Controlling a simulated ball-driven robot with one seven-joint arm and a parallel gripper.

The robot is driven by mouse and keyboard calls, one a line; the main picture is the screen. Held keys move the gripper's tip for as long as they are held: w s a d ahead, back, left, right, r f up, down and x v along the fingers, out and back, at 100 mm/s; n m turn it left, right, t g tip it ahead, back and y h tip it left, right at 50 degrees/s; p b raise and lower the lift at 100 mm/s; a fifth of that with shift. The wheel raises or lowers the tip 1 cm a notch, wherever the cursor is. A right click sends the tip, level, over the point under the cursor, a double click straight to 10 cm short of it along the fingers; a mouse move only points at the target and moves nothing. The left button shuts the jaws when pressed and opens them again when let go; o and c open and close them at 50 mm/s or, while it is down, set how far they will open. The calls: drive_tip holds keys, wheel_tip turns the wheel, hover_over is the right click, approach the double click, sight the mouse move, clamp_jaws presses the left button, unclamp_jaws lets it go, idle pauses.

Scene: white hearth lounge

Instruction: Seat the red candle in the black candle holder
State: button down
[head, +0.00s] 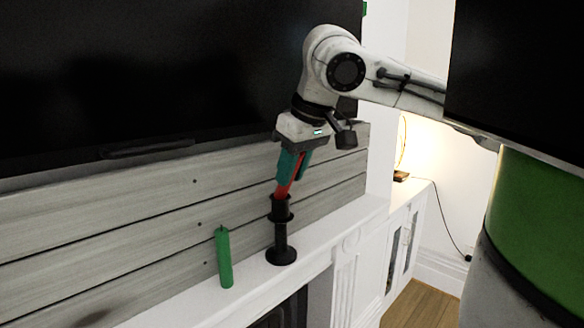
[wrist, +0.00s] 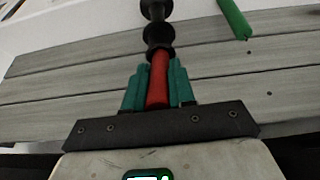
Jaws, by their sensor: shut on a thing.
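The red candle (head: 284,189) is held between the teal fingers of my gripper (head: 291,166), slightly tilted. Its lower end meets the top cup of the black candle holder (head: 281,229), which stands upright on the white mantel. The cup hides the candle's bottom, so I cannot tell how deep it sits. In the wrist view the red candle (wrist: 157,82) lies between the two teal fingers (wrist: 158,88), and the black holder (wrist: 157,30) is in line beyond it.
A green candle (head: 224,258) stands on the white mantel (head: 310,243), left of the holder. It also shows in the wrist view (wrist: 234,18). Grey wood panelling (head: 130,224) and a large dark screen (head: 160,75) are close behind. The mantel right of the holder is clear.

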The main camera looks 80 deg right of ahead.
drive_tip(key=shift+f, duration=0.2)
drive_tip(key=c, duration=0.9)
unclamp_jaws()
drive_tip(key=shift+c, duration=0.2)
drive_tip(key=shift+f+b, duration=0.2)
drive_tip(key=shift+b, duration=0.2)
drive_tip(key=v, duration=1.1)
drive_tip(key=shift+d, duration=0.1)
